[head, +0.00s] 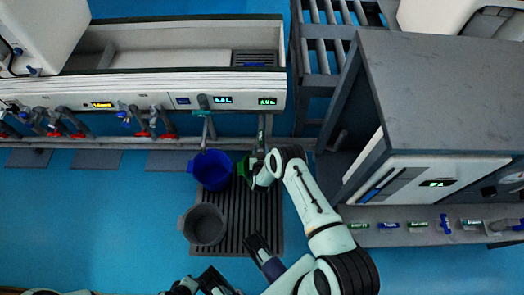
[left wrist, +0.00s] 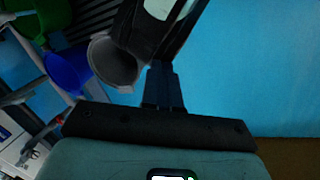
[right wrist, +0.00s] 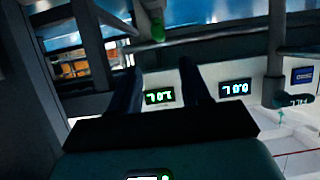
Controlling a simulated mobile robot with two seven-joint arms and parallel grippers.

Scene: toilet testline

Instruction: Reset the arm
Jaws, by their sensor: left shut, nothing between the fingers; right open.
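My right arm reaches up over the dark slatted floor grate (head: 238,215). Its gripper (head: 261,148) is near the test bench front, by a mostly hidden green bucket (head: 242,169). In the right wrist view this gripper (right wrist: 160,85) is open, with nothing held, and faces two lit green displays. My left gripper (head: 215,283) is low at the bottom edge of the head view, only partly seen. In the left wrist view it (left wrist: 163,85) is shut and empty, with the grey bucket (left wrist: 115,62) and blue bucket (left wrist: 67,72) beyond to the left.
The test bench (head: 150,98) has a row of taps and displays. The blue bucket (head: 212,170) and grey bucket (head: 204,224) stand beside my right arm. A grey-topped cabinet (head: 440,90) is at right. Blue floor (head: 95,215) at left is clear.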

